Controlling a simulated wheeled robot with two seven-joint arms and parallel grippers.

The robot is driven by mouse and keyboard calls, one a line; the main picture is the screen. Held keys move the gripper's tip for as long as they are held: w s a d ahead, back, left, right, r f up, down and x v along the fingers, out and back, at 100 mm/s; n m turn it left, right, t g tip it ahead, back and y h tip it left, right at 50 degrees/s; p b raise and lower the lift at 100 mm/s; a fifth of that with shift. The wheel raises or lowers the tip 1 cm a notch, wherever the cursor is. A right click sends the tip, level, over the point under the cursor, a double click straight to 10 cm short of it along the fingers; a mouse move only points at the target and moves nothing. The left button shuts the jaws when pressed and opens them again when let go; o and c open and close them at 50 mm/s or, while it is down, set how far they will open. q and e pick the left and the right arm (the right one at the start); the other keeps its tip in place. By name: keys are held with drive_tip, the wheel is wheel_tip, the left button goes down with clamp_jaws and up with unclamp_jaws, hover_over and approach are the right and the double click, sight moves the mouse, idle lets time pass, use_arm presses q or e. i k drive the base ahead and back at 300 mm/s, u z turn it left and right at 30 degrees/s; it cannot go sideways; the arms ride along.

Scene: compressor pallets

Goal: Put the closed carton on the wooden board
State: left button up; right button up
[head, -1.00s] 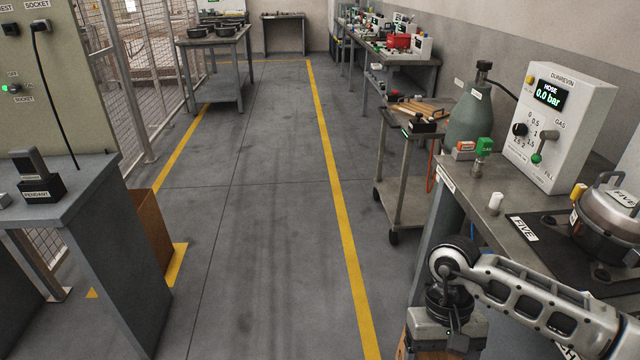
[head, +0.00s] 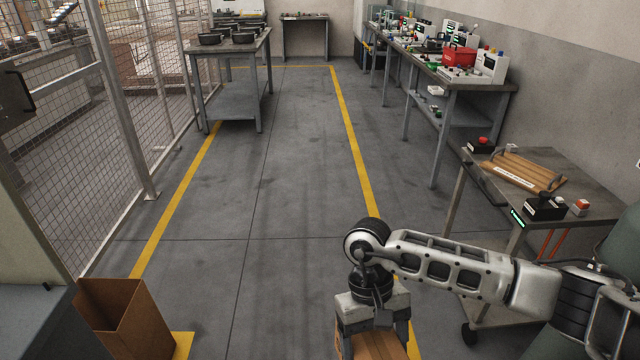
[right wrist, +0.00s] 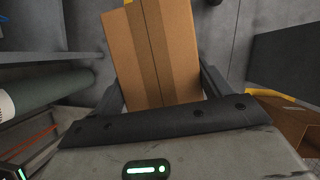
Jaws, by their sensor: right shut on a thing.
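The closed carton (head: 378,347) is brown with a tape strip along it. It shows at the bottom of the head view, partly cut off, and between the fingers in the right wrist view (right wrist: 155,55). My right gripper (head: 373,335) points down and is shut on the carton, above the floor. The wooden board (head: 522,170), slatted with a dark handle at each end and a white label, lies on the cart (head: 575,170) at the right. The board is right of and beyond my right gripper, apart from it. My left gripper is not in view.
The cart top also holds a black box (head: 545,208) and red-button boxes. An open brown box (head: 125,322) stands on the floor at lower left. A mesh fence (head: 60,130) runs along the left. The marked aisle ahead is clear up to the tables.

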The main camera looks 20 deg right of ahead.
sight(531, 175)
drive_tip(key=z, duration=0.5)
drive_tip(key=i, duration=1.95)
drive_tip(key=z, duration=1)
